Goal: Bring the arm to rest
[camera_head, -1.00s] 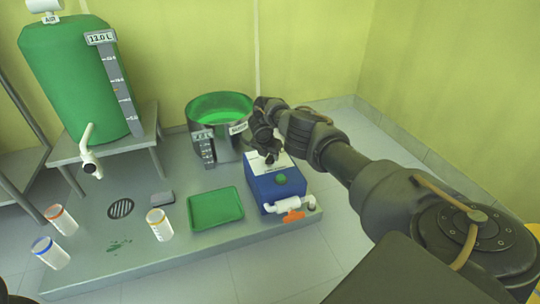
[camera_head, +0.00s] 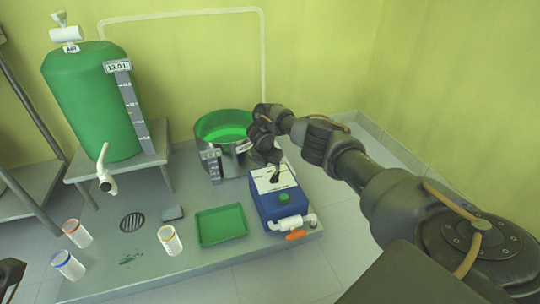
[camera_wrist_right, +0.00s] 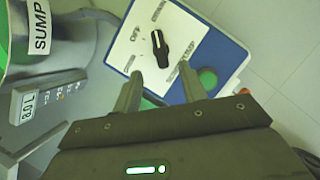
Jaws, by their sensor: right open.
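My right arm (camera_head: 345,165) reaches in from the right. My right gripper (camera_head: 275,177) is over the white top of a blue control box (camera_head: 268,206). In the right wrist view its two fingers (camera_wrist_right: 160,72) are apart and empty. A black selector knob (camera_wrist_right: 160,49) stands on the white panel just beyond the fingertips. I see no contact, and the gap to the knob is hard to judge. A dark part at the lower left edge of the head view may be my left gripper; its jaws cannot be made out.
The green tank (camera_head: 92,103) stands on a stand at left. The steel sump pot (camera_head: 222,130) with green liquid is close beside the right gripper. Right floor is clear.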

